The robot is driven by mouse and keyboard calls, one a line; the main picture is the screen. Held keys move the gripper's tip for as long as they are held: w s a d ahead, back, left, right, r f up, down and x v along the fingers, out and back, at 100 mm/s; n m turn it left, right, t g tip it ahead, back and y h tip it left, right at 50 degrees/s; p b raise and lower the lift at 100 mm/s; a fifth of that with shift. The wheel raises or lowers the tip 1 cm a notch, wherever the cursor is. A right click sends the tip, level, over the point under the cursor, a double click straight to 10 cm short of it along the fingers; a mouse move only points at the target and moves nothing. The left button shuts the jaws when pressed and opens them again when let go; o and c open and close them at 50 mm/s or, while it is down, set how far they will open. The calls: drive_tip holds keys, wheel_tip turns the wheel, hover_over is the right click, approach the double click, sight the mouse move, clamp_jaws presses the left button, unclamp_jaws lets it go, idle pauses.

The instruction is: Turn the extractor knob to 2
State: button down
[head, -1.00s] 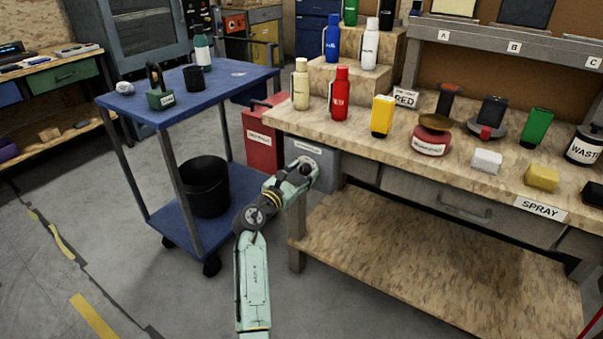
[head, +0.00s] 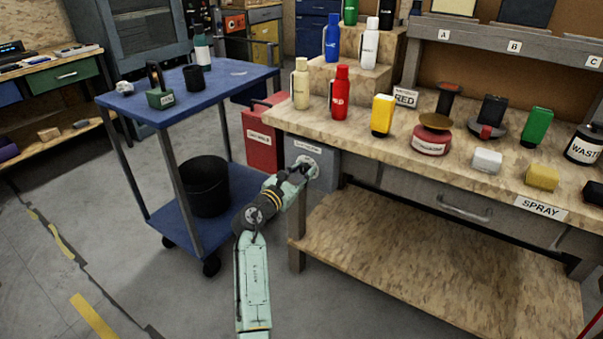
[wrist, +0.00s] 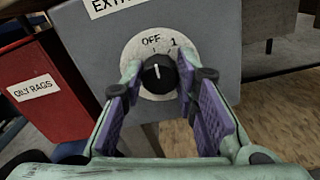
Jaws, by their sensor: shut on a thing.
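The extractor box (wrist: 90,45) is grey, with a label cut off at the top of the wrist view. It also shows under the bench's left end in the head view (head: 327,172). Its black knob (wrist: 161,76) sits on a round pale dial (wrist: 150,49) marked OFF and 1. No 2 is visible; my right finger covers part of the dial's right side. The knob's white pointer points up, roughly at OFF. My gripper (wrist: 160,80) is shut on the knob, a finger on each side; in the head view it is at the box front (head: 302,172).
A red box labelled OILY RAGS (wrist: 38,88) stands just left of the extractor box. The wooden workbench (head: 370,150) with bottles and sprays overhangs it. A blue cart (head: 235,90) with a black bin (head: 206,188) stands left. The floor between is open.

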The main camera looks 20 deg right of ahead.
drive_tip(key=m+b, duration=0.1)
drive_tip(key=m, duration=0.2)
drive_tip(key=shift+f+m+b, duration=0.15)
drive_tip(key=shift+m+b, duration=0.15)
drive_tip(key=shift+m, duration=0.1)
drive_tip(key=m+b, duration=0.2)
drive_tip(key=m, duration=0.1)
drive_tip(key=shift+s+f+m, duration=0.1)
drive_tip(key=shift+m, duration=0.2)
drive_tip(key=m+b, duration=0.2)
drive_tip(key=m, duration=0.1)
drive_tip(key=shift+m, duration=0.3)
drive_tip(key=shift+m+b, duration=1.55)
drive_tip(key=shift+m, duration=0.45)
drive_tip(key=c, duration=1.2)
unclamp_jaws()
drive_tip(key=shift+c, duration=0.2)
drive_tip(key=v, duration=1.2)
